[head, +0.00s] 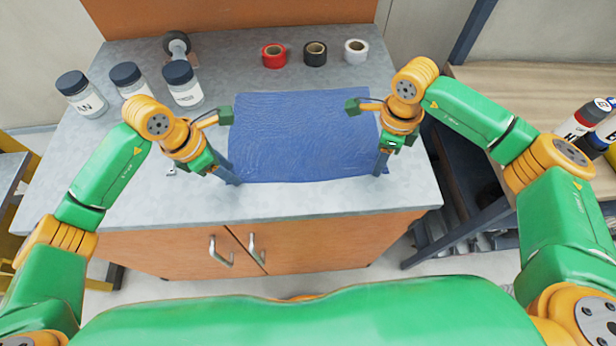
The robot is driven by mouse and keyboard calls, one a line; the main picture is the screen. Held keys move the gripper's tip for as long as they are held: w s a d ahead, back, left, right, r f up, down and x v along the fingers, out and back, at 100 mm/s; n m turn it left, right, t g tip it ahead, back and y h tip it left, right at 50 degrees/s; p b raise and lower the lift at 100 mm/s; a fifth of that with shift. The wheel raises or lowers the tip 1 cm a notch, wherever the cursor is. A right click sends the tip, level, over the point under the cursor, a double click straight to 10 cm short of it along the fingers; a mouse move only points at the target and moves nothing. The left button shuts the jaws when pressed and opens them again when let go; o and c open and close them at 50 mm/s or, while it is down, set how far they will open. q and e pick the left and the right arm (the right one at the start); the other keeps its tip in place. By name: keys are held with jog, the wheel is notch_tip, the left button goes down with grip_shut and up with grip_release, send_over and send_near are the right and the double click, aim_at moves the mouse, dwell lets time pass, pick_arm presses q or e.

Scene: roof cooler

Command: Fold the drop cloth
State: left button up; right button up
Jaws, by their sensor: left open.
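The blue drop cloth (300,135) lies spread flat on the grey metal top of the cabinet, with fine wrinkles over its surface. My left gripper (234,180) points down at the cloth's near left corner; it is open, and its fingers hide that corner. My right gripper (381,170) points down at the near right corner and covers part of it. I cannot tell whether the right fingers are apart or closed on the cloth edge.
Red (274,55), black (315,53) and white (356,51) tape rolls stand behind the cloth. Lidded jars (185,84) stand at the back left, near a grey roller-like item (176,45). The counter (320,198) is bare in front. A wooden bench (540,85) with bottles is at right.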

pick_arm(q)
grip_shut()
pick_arm(e)
jog(key=shift+f, duration=0.1)
grip_shut()
pick_arm(q)
jog(key=shift+f, duration=0.1)
